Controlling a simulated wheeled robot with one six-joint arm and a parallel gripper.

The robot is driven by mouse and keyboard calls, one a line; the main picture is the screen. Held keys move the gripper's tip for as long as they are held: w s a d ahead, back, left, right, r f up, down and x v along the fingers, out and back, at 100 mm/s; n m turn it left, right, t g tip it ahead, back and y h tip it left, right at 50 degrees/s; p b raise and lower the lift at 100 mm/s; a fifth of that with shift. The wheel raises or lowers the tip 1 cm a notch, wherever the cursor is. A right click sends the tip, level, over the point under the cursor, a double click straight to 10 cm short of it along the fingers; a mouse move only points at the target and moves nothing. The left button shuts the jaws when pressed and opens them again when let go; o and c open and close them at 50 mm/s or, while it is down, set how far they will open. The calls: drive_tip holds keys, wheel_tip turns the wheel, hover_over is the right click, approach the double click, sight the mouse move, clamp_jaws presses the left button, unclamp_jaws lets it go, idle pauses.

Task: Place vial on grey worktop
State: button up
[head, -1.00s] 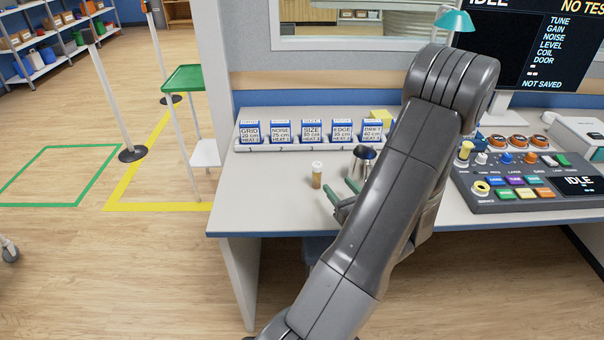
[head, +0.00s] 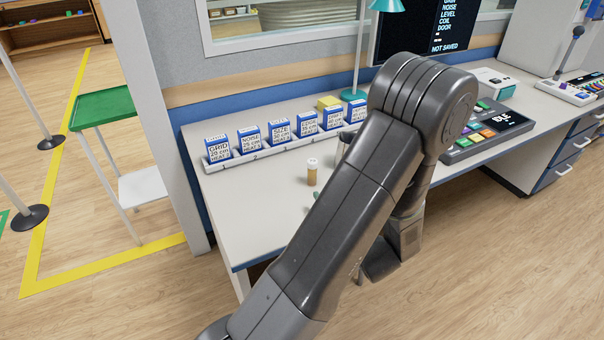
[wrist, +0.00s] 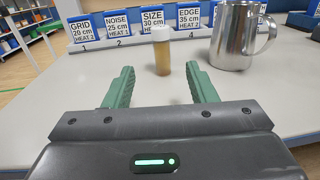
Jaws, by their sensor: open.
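The vial (head: 312,172), amber with a white cap, stands upright on the grey worktop (head: 232,207), in front of the row of blue-and-white boxes. In the wrist view the vial (wrist: 162,52) stands just beyond the fingertips, in line with the gap between them. My gripper (wrist: 162,85) is open with nothing between its green fingers. In the head view my arm hides most of the gripper; only a bit of green finger shows near the vial.
A steel jug (wrist: 236,38) stands right of the vial, close to the right finger. A rack of labelled boxes (head: 280,130) runs behind it. A control panel (head: 485,130) lies to the right. A green-topped stand (head: 103,106) is on the floor at left. The worktop left of the vial is clear.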

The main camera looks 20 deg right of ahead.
sight(314, 169)
drive_tip(key=w, duration=0.7)
drive_tip(key=shift+w, duration=0.2)
drive_tip(key=w, duration=0.2)
drive_tip(key=w+p, duration=0.1)
drive_tip(key=w, duration=0.1)
drive_tip(key=shift+w+r, duration=0.1)
drive_tip(key=shift+r, duration=0.3)
drive_tip(key=shift+w+d, duration=0.1)
drive_tip(key=shift+w, duration=0.45)
clamp_jaws()
